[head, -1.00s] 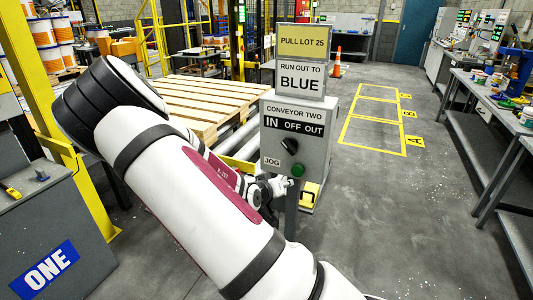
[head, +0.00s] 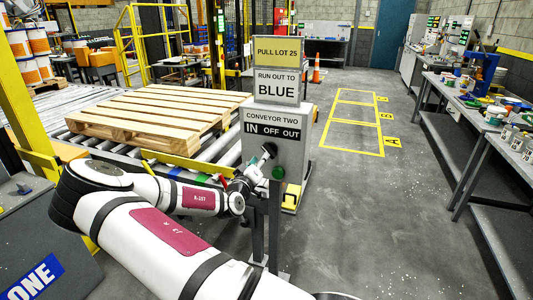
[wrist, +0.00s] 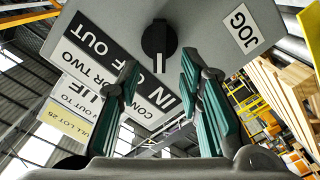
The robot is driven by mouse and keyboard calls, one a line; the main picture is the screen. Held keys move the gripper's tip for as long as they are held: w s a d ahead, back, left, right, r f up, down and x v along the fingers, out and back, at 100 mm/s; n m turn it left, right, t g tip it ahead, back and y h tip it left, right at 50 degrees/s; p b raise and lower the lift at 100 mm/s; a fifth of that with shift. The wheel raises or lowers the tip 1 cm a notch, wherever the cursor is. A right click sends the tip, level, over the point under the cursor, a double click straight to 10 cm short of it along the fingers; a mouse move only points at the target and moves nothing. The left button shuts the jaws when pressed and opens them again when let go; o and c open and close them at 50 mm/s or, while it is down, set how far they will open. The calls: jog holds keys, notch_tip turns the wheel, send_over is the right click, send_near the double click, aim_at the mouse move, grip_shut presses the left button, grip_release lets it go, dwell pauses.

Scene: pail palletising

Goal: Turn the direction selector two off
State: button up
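The direction selector is a black knob (wrist: 158,42) on the grey conveyor two box (head: 290,150), under a black IN OFF OUT strip (head: 272,131). In the wrist view the strip is turned round, and the knob's white mark seems to point towards the IN end. My gripper (wrist: 158,82) is open, with its two green-padded fingers on either side of the knob's line and their tips short of it. Nothing is between the fingers. In the head view my gripper (head: 258,164) is just in front of the knob, partly hiding it.
A green button (head: 278,172) sits just below the knob, close to my gripper. Signs reading PULL LOT 25 (head: 278,51) and RUN OUT TO BLUE (head: 288,85) stand above the box. A wooden pallet (head: 160,115) lies on rollers to the left.

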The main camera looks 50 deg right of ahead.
aim_at(269, 150)
jog(key=x, duration=0.6)
jog(key=shift+d, duration=0.15)
grip_shut()
